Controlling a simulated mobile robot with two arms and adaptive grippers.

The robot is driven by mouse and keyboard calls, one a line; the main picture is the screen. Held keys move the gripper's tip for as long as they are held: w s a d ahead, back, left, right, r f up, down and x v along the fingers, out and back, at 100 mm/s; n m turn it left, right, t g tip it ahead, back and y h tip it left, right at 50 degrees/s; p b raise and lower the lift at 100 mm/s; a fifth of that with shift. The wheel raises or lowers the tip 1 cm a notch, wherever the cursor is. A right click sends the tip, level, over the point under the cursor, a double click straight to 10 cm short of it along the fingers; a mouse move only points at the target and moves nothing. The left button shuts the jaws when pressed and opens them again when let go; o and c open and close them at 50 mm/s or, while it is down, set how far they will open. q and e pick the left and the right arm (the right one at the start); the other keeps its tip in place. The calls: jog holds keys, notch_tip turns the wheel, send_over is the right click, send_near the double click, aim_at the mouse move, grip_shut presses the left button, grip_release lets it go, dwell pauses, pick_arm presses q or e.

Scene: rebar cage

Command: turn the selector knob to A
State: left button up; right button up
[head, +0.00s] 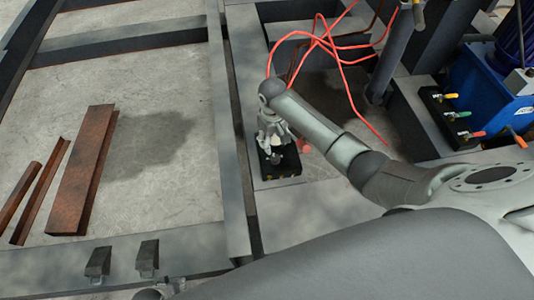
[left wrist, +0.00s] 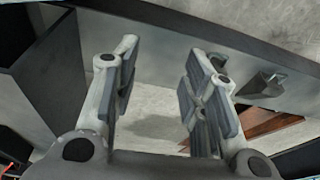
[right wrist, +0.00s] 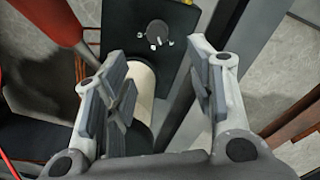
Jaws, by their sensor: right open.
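The selector knob (right wrist: 157,30) is a small dark round knob on a black panel (right wrist: 125,22) at the top of the right wrist view. Small white marks sit around it, too small to read, so its setting cannot be told. In the head view the black box (head: 283,164) lies under my right gripper (head: 271,140), which hides the knob. My right gripper (right wrist: 162,95) is open and empty, with the knob ahead of it and apart from its fingers. My left gripper (left wrist: 158,95) is open and empty over the frame, far from the knob.
Red cables (head: 325,45) loop behind my right arm. A blue unit (head: 490,95) with coloured levers stands at the right. Grey frame beams (head: 232,150) run beside the box. Rusty steel pieces (head: 82,165) lie on the floor at left. A pale cylinder (right wrist: 142,88) stands close to my right fingers.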

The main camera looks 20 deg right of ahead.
aim_at(275, 158)
jog(key=f+b, duration=0.1)
jog(key=f, duration=0.2)
jog(key=f+b, duration=0.1)
jog(key=f, duration=0.2)
jog(key=f+b, duration=0.2)
jog(key=f, duration=0.2)
jog(key=shift+d+f, duration=0.1)
jog(key=shift+d, duration=0.25)
pick_arm(q)
notch_tip(275, 158, up, 14)
jog(key=w, duration=0.1)
jog(key=shift+a+t, duration=0.2)
jog(key=shift+t, duration=0.2)
pick_arm(e)
jog(key=shift+f, duration=0.25)
pick_arm(q)
jog(key=shift+w+r, duration=0.1)
pick_arm(e)
jog(key=c, duration=1)
